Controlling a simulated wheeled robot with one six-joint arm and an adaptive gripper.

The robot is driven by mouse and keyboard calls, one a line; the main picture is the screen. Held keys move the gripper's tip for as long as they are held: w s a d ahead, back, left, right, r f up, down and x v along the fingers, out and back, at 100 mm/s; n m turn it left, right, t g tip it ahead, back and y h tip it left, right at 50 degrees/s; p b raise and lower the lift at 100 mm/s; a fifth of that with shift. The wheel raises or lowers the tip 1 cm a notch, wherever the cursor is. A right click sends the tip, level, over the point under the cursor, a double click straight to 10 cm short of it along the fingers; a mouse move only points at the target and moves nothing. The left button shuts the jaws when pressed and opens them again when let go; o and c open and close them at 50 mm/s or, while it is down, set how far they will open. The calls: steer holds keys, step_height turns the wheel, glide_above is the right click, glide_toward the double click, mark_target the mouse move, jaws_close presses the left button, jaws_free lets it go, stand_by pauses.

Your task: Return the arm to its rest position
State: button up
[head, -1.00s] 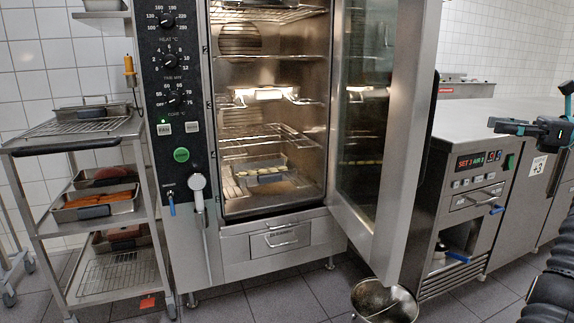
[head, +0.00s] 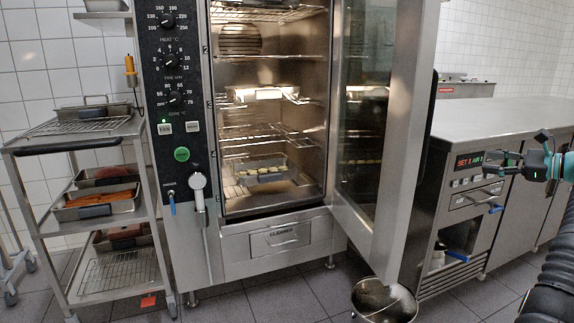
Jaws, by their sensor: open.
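My gripper (head: 518,164) is at the right edge of the head view, in front of the steel unit with a red display. Its black fingers point left and are open, with nothing visible between them. Part of my arm, a dark ribbed length, shows at the lower right. The tall oven (head: 217,240) stands in the middle with its glass door (head: 362,130) swung open to the right, well left of my gripper.
The oven holds trays (head: 262,180) on its racks. A steel trolley (head: 140,245) with pans stands at the left. A round metal bowl (head: 385,300) is on the floor below the door. The steel counter (head: 490,115) lies behind my gripper.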

step_height(320, 180, down, 7)
steer(key=w+g+h, duration=0.1)
steer(key=w+h, duration=0.1)
steer(key=w, duration=0.1)
steer(key=s+a+f+n+g+h, duration=0.2)
steer(key=s+a+f+n+g, duration=0.15)
steer(key=a, duration=0.45)
steer(key=s+a+f+n+g+h, duration=0.25)
steer(key=s+a+n, duration=0.2)
steer(key=a, duration=0.45)
steer(key=s+a+f+n+h, duration=0.1)
steer(key=s+a+n, duration=0.6)
steer(key=s+a, duration=0.8)
steer(key=s+a+f+n+h, duration=0.2)
steer(key=s+a+n, duration=0.5)
steer(key=s+a, duration=0.8)
steer(key=shift+s+f+n, duration=0.3)
steer(key=shift+s+f, duration=0.05)
steer(key=shift+f, duration=0.25)
steer(key=shift+a, duration=0.3)
steer(key=shift+c, duration=0.5)
